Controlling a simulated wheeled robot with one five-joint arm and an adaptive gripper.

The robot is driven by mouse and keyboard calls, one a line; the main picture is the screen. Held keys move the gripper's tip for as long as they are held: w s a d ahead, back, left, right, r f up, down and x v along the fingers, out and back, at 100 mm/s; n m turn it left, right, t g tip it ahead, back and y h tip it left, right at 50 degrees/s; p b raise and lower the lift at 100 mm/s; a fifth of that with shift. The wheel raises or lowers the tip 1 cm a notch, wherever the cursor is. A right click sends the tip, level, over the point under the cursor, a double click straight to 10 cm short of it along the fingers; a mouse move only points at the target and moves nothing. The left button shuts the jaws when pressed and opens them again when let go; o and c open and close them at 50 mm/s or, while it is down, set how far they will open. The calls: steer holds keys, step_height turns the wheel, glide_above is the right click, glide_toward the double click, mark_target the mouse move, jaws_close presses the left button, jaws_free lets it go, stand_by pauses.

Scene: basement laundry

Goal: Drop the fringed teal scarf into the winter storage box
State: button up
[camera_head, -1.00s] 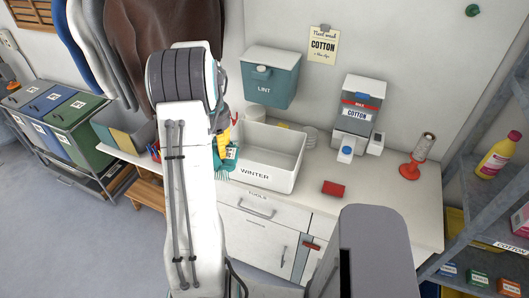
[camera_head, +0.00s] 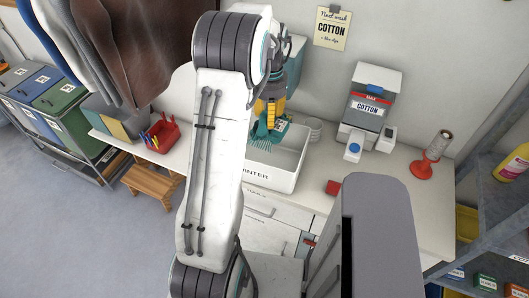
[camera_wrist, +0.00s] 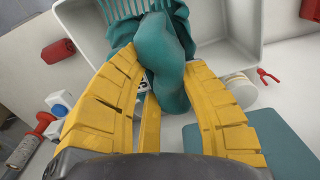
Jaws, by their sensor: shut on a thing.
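The fringed teal scarf (camera_head: 263,133) hangs from my gripper (camera_head: 270,108), its fringe downward. In the wrist view the bunched scarf (camera_wrist: 166,50) is pinched between the yellow fingers of my gripper (camera_wrist: 158,68). The winter storage box (camera_head: 284,181) is a white open-topped bin on the counter, its label partly hidden by my arm. The gripper and scarf appear over the box opening in the head view. In the wrist view the box (camera_wrist: 236,52) shows behind the scarf, with the fringe inside its outline. Whether the scarf touches the box is unclear.
A red block (camera_head: 333,187) lies right of the box. A red caddy of pens (camera_head: 160,135) is to the left. My arm hides part of the counter.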

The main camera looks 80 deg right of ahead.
steer(key=shift+f+b, duration=1.75)
steer(key=shift+f, duration=0.75)
steer(key=o, duration=1.2)
steer(key=shift+o, duration=0.2)
step_height(320, 180, up, 12)
steer(key=shift+r, duration=0.1)
